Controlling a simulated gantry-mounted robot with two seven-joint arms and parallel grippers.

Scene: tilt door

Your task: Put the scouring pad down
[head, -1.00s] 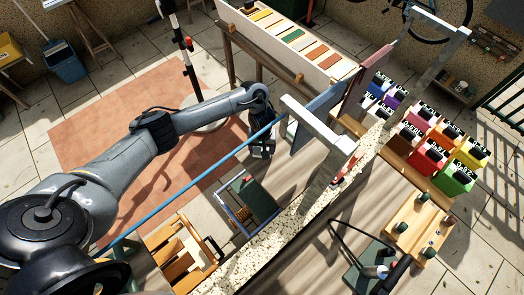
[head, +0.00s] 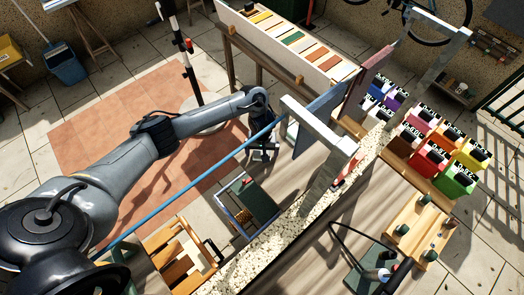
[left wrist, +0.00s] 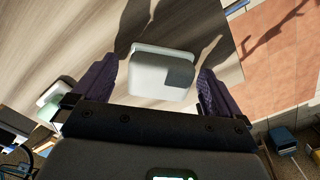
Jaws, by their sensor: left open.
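A pale grey-white block, which looks like the scouring pad (left wrist: 160,80), lies between my left gripper's fingers in the left wrist view. It appears to be on the wood-grain surface (left wrist: 60,35), with a shadow across its right corner. My left gripper (left wrist: 160,88) is open, with a dark ribbed finger on each side of the pad and a visible gap on each side. In the head view my left gripper (head: 263,154) is beyond the long blue bar. The pad cannot be made out there. My right gripper is not in view.
The blue bar (head: 190,177) runs between the camera and my left gripper, joined to a pale upright frame (head: 318,125). A blue-edged frame (head: 247,203) stands near the speckled ledge (head: 270,245). Another pale block (left wrist: 55,97) lies left in the wrist view.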

